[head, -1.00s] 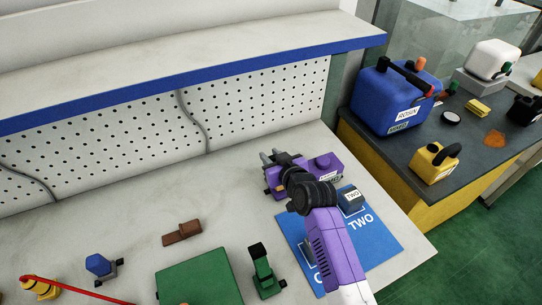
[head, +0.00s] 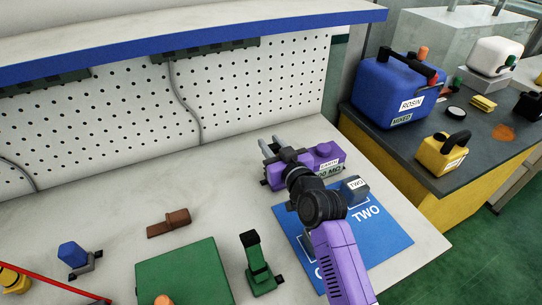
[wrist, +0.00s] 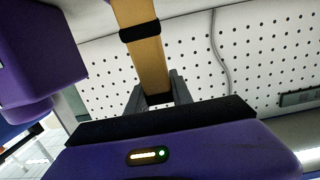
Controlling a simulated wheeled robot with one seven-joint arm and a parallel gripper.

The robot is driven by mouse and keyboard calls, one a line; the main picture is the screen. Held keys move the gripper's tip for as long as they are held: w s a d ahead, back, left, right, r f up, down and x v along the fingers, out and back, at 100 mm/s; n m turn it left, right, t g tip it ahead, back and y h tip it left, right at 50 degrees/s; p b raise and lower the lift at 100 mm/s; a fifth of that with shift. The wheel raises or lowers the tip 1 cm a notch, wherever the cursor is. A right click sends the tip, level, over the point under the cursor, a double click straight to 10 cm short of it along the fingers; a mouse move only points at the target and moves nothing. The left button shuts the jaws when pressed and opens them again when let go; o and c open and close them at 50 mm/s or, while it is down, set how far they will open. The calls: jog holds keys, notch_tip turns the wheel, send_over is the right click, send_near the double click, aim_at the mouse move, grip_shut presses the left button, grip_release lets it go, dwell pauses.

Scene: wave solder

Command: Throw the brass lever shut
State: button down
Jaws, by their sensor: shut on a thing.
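In the wrist view the brass lever (wrist: 149,68) is a flat yellow bar with black bands. It stands between the dark fingers of my gripper (wrist: 156,98), which are shut on it. I cannot make out the lever in the head view. Part of a purple body (wrist: 40,50) fills the upper left of the wrist view.
A blue mat (head: 385,237) marked "TWO" bears a small dark block (head: 354,190). A green box (head: 185,270), a green upright piece (head: 258,262) and a brown piece (head: 168,223) are on the bench. The pegboard (head: 240,95) rises behind. Bare bench lies left of the gripper.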

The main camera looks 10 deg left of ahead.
jog(key=b, duration=0.3)
jog(key=shift+s+d+f+t+y, duration=0.2)
jog(key=shift+s+d+t+y, duration=0.1)
jog(key=shift+s+t, duration=0.1)
jog(key=shift+s+r+b, duration=0.1)
jog(key=shift+r+b, duration=0.2)
jog(key=shift+b, duration=0.3)
jog(key=c, duration=1.1)
grip_release()
jog(key=shift+d+r, duration=0.1)
jog(key=shift+r, duration=0.1)
notch_tip(320, 180, up, 20)
jog(key=p, duration=0.2)
jog(key=shift+p, duration=0.3)
jog(key=shift+c, duration=0.5)
